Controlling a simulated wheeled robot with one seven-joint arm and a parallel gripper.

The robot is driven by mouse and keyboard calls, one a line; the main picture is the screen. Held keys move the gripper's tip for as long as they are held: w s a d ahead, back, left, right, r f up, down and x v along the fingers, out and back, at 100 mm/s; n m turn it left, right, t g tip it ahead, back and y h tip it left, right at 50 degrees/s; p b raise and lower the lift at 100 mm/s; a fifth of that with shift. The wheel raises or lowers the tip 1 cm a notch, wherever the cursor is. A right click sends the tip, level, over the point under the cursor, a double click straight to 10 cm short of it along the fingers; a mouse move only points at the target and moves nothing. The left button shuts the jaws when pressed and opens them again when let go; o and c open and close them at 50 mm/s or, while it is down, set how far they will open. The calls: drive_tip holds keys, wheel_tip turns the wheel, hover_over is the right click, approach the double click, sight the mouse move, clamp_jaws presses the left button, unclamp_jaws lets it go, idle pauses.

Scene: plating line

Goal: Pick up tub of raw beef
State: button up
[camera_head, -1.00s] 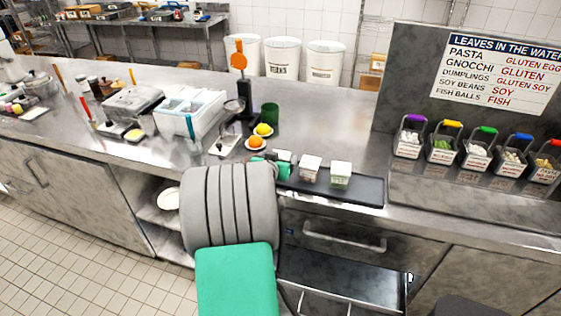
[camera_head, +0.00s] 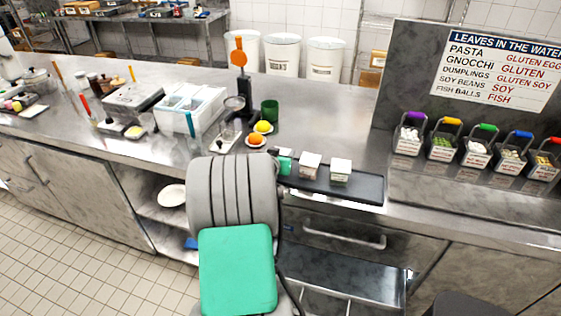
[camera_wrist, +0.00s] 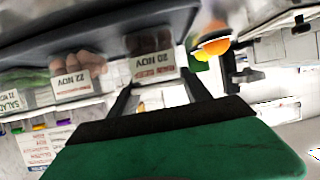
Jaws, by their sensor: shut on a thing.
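The tub of raw beef (camera_wrist: 152,66) shows in the wrist view between my gripper's two dark fingers, with a white label reading "20 NOV"; the smaller print is blurred. My gripper (camera_wrist: 158,88) is shut on this tub. In the head view my gripper (camera_head: 284,166) is at the left end of the black tray (camera_head: 365,190), and its green part hides most of the tub. I cannot tell whether the tub touches the tray.
Two more tubs stand to the right on the tray: a middle one (camera_head: 310,166) and a right one (camera_head: 340,171). An orange (camera_head: 255,140) and a lemon (camera_head: 263,127) are close behind on the left. Labelled baskets (camera_head: 474,152) stand farther right. An open drawer (camera_head: 345,280) lies below.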

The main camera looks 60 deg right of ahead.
drive_tip(key=c, duration=0.5)
